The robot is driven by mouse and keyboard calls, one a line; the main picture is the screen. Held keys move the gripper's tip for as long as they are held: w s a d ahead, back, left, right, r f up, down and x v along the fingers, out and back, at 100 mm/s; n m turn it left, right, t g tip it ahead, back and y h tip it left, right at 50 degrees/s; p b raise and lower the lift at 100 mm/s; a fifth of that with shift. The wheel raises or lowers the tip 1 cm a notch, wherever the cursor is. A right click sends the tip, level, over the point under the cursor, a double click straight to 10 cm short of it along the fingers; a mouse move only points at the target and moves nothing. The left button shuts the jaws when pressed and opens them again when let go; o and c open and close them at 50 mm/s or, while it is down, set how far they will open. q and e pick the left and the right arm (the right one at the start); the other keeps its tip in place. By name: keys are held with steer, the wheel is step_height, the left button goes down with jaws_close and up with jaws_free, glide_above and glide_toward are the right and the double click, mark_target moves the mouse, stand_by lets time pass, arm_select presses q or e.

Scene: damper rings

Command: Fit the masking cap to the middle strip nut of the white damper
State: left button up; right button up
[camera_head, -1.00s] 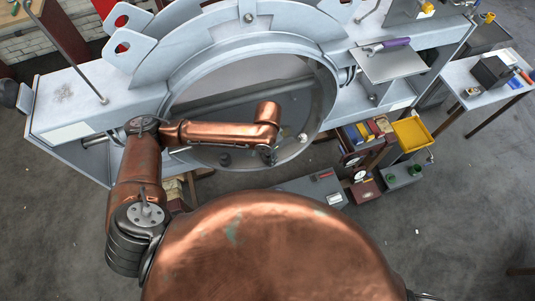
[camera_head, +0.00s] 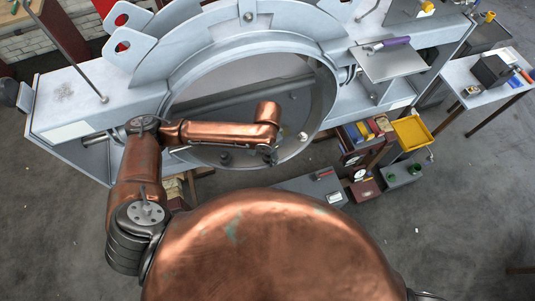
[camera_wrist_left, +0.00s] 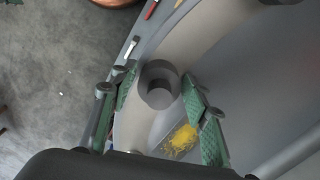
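The white damper (camera_head: 325,100) is the large pale ring standing in the middle of the head view. My left arm reaches across its opening, and my left gripper (camera_head: 269,156) is at the ring's lower inner edge. In the left wrist view, the green-padded fingers of my left gripper (camera_wrist_left: 160,78) stand on both sides of a grey round masking cap (camera_wrist_left: 160,96) and appear to touch it. The cap's far side is hidden, so I cannot tell whether it sits on the middle strip nut. A dark knob (camera_head: 225,159) and a pale nut (camera_head: 302,137) show along the lower rim. My right gripper is out of view.
A shelf plate with a purple-handled tool (camera_head: 393,43) is at the ring's right. A yellow stringy patch (camera_wrist_left: 182,139) shows by the right finger.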

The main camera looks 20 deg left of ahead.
arm_select(q)
steer(key=shift+o, duration=1.4)
step_height(320, 180, up, 12)
steer(key=shift+s+f, duration=0.1)
